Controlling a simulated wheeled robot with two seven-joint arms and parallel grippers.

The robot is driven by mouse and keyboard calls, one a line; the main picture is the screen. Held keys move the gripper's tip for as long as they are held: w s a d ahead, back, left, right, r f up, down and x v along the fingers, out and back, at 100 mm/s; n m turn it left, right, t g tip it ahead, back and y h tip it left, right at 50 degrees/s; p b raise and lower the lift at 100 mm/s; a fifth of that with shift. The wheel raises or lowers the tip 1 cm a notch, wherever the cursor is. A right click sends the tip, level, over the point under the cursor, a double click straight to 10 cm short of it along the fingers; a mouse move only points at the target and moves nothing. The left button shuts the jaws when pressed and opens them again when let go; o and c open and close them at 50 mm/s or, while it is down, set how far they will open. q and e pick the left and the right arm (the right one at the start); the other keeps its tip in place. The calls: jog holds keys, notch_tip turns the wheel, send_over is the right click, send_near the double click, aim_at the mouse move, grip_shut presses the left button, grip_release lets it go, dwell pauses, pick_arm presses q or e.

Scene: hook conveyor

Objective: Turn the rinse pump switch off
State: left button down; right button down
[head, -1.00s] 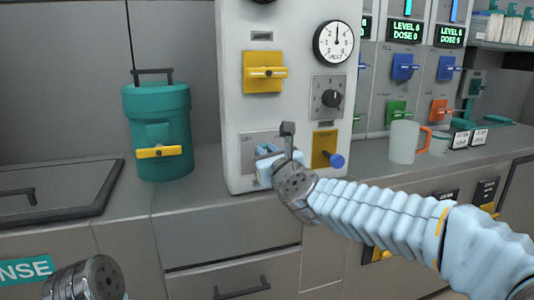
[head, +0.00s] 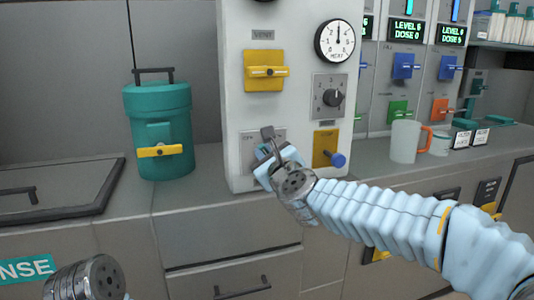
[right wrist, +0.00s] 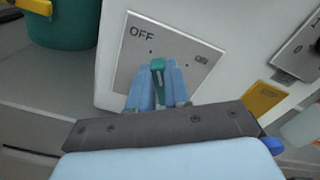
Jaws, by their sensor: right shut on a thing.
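The rinse pump switch has a grey plate (right wrist: 182,52) marked OFF at its left and ON at its right in the right wrist view. Its teal lever (right wrist: 158,67) stands between the light-blue fingers of my right gripper (right wrist: 158,88), which is shut on it. The lever's base is hidden by the fingers, and I cannot tell which side it is set to. In the head view, the plate (head: 247,148) is low on the white panel, mostly covered by my right gripper (head: 266,163). My left wrist shows at the bottom left, but its fingers do not.
A yellow plate with a blue-tipped handle (head: 327,148) is close to the right of the switch. A dial (head: 330,96) and a yellow valve (head: 265,71) are above. A teal canister (head: 160,130) stands left on the counter, a mug (head: 405,142) right.

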jog(key=shift+a+f+n, duration=0.1)
jog(key=shift+a+n, duration=0.05)
jog(key=shift+n, duration=1.05)
jog(key=c, duration=1.1)
grip_release()
jog(key=b+v, duration=0.1)
jog(key=v, duration=1.3)
